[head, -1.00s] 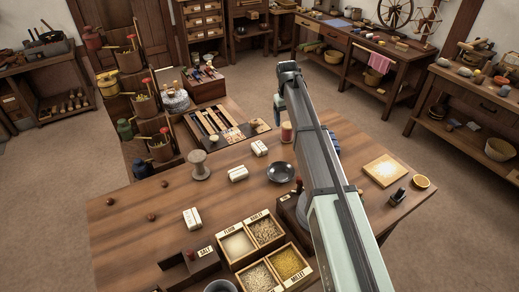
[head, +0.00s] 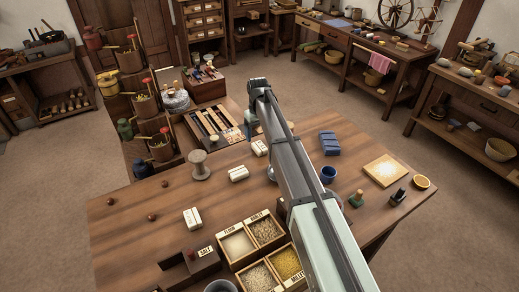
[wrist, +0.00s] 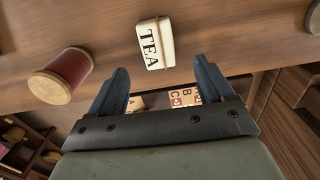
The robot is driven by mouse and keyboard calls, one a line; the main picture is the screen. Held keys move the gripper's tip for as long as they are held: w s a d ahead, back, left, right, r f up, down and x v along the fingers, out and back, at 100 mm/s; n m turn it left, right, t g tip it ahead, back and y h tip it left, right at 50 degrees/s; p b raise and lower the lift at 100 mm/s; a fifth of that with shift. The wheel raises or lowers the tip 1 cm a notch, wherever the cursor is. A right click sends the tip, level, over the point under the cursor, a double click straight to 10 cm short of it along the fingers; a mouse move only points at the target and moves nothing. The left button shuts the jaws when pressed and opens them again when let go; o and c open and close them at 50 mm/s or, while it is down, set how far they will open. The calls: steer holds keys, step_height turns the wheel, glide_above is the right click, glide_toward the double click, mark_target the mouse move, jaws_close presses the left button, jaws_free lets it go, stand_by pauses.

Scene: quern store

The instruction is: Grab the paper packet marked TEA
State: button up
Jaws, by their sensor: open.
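The white paper packet marked TEA (wrist: 153,44) lies on the wooden table in the wrist view, just beyond my fingertips and between their lines. My gripper (wrist: 161,70) is open, with two dark blue fingers spread wide and nothing between them. In the head view, the white packet (head: 259,147) beside my arm appears to be the same one, though its print is too small to read. My gripper there (head: 250,128) hangs just behind that packet, partly hidden by the arm.
A red spool (wrist: 63,76) stands left of the packet in the wrist view. Lettered tiles (wrist: 185,98) lie behind the fingers. Grain boxes (head: 265,232) are in front.

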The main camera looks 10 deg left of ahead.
mark_target(260, 146)
steer(key=shift+s+d+f, duration=0.1)
steer(key=shift+d+f, duration=0.1)
steer(key=shift+f, duration=1.25)
steer(key=shift+s+d+f, duration=0.1)
steer(key=shift+d+f, duration=0.1)
steer(key=shift+f, duration=1.2)
steer(key=c, duration=1.1)
